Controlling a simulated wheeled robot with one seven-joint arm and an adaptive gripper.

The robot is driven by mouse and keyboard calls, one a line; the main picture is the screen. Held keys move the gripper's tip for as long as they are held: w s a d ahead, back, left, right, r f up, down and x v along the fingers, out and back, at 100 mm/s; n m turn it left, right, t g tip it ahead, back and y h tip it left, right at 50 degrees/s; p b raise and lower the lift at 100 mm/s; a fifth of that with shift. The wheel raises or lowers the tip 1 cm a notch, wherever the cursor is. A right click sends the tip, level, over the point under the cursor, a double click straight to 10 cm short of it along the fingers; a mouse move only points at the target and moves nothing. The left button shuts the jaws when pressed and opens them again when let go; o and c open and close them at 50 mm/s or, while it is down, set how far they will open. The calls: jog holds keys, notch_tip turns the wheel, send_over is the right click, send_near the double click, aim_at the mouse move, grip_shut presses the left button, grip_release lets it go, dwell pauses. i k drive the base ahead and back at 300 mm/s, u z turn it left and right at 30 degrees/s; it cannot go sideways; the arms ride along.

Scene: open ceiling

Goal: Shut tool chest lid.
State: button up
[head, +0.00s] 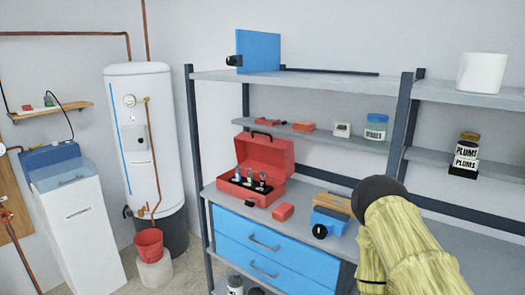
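A red tool chest (243,194) stands on the workbench top at the left part of the shelving unit. Its lid (266,153) is open, standing raised at the back, with a dark handle at its top edge. A dark tray with several small tools (259,184) shows in the open chest. My arm, in a yellowish cover with a dark rounded joint, fills the lower right, to the right of the chest and apart from it in the picture. My gripper does not show.
A small red box (284,212) lies just right of the chest, and a blue tool (328,222) stands further right, near my arm. A shelf (315,132) with small items runs above. Blue drawers (262,244) are below. A red bucket (149,243) stands left.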

aim_at(275, 156)
jog(key=z, duration=0.9)
jog(key=i, duration=0.5)
jog(key=u, duration=1.1)
